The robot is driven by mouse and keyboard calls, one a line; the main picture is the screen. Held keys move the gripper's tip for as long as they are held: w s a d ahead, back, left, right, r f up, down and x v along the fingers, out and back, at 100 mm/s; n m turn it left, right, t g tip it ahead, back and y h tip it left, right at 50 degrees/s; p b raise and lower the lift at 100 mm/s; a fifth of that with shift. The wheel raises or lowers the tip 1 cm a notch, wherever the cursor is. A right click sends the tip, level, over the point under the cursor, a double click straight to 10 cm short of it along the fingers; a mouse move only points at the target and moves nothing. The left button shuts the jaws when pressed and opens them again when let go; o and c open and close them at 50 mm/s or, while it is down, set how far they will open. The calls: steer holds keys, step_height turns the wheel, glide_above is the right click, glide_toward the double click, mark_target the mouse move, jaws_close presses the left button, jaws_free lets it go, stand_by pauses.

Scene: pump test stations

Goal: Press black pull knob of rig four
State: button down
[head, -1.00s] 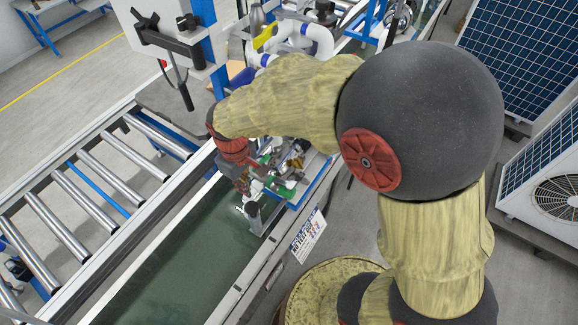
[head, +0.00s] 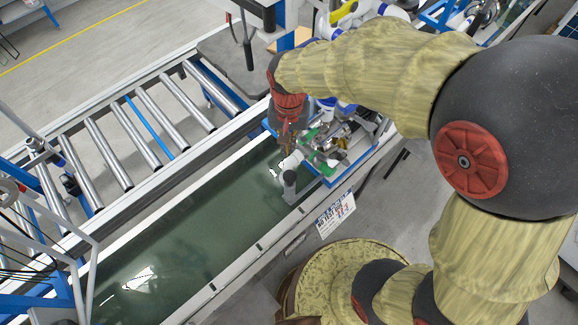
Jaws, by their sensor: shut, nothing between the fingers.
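My gripper (head: 288,140), with orange-red body and dark fingers, points down at the left edge of a blue-framed rig (head: 328,180). The rig carries metal fittings and green parts (head: 312,136). The gripper looks shut and empty. A grey cylindrical post with a white top (head: 289,182) stands just below the fingertips in the picture; I cannot tell whether they touch. I cannot make out a black pull knob; it may be hidden by the gripper or too small. No rig number is readable.
A long green-bottomed channel (head: 190,240) runs beside the rig, with a roller conveyor (head: 120,130) to its left. A printed sign (head: 337,214) hangs on the channel's near side. A white box on a blue column (head: 266,12) stands behind my gripper.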

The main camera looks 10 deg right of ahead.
mark_target(289, 174)
steer(key=m, duration=0.8)
steer(key=shift+r, duration=0.1)
steer(key=shift+s, duration=0.1)
step_height(289, 174, down, 14)
steer(key=shift+f+b, duration=0.1)
steer(key=shift+b, duration=0.2)
stand_by(0.4)
step_height(289, 174, down, 4)
steer(key=shift+f+b, duration=0.1)
steer(key=shift+b, duration=1.15)
